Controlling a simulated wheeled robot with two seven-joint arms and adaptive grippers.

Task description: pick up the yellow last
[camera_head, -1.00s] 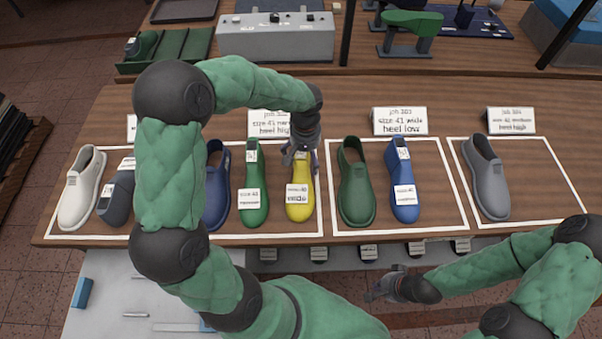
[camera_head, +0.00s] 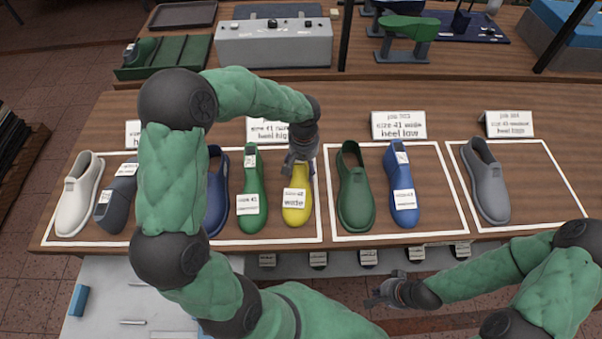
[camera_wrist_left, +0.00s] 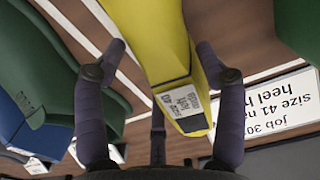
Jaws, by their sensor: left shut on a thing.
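I cannot tell whether the last is clear of the bench. My right gripper (camera_head: 380,294) is empty in front of the bench edge, its fingers looking apart.
A green last (camera_head: 252,185) stands close to the left of the yellow one, with a blue shoe (camera_head: 216,195) beyond. A green shoe (camera_head: 354,190) and a blue last (camera_head: 402,170) stand to the right. A job card (camera_head: 268,130) stands behind my left gripper.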

